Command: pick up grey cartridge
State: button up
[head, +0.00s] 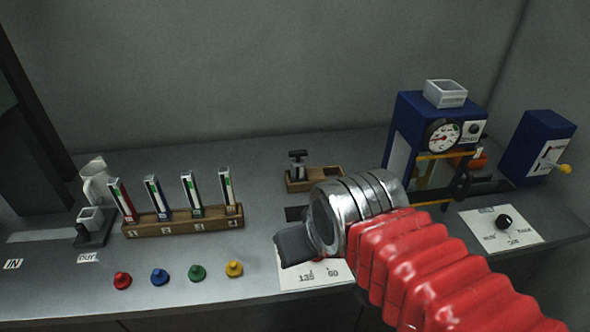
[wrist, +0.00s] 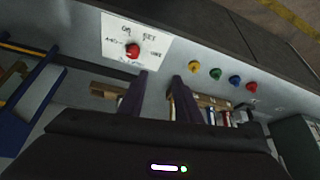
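A wooden rack (head: 185,227) numbered 1 to 4 stands left of centre and holds several upright slim cartridges with white fronts, in the slots from the red-sided one (head: 123,200) to the rightmost one (head: 230,192). The rack's cartridges (wrist: 213,115) partly show beyond the fingers there.
Red, blue, green and yellow knobs (head: 196,272) line the front of the counter. A small wooden holder with a grey-handled piece (head: 298,165) stands behind my gripper. A blue machine with a gauge (head: 441,138) and a blue crank box (head: 543,143) stand at right. A grey cup stand (head: 91,222) is at left.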

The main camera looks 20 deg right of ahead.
jog(key=shift+o, duration=0.5)
jog(key=o, duration=0.3)
jog(key=shift+w+d+r, duration=0.1)
jog(key=shift+w+r, duration=0.15)
jog(key=shift+w, duration=0.1)
jog(key=o, duration=0.4)
jog(key=shift+m, duration=0.3)
jog(key=w+r, duration=0.1)
jog(key=w, duration=0.1)
jog(key=w+d+r, duration=0.1)
jog(key=w, duration=0.2)
jog(key=w+r, duration=0.2)
jog(key=w, duration=0.1)
jog(key=shift+w+d, duration=0.1)
jog(key=shift+d, duration=0.3)
jog(key=shift+c, duration=0.2)
jog(key=m+g+h, duration=0.1)
jog(key=m, duration=0.1)
send_near(297, 152)
jog(key=r, duration=0.2)
jog(key=shift+s+a+f, duration=0.1)
jog(key=shift+s, duration=0.25)
jog(key=x, duration=0.8)
jog(key=shift+f, duration=0.3)
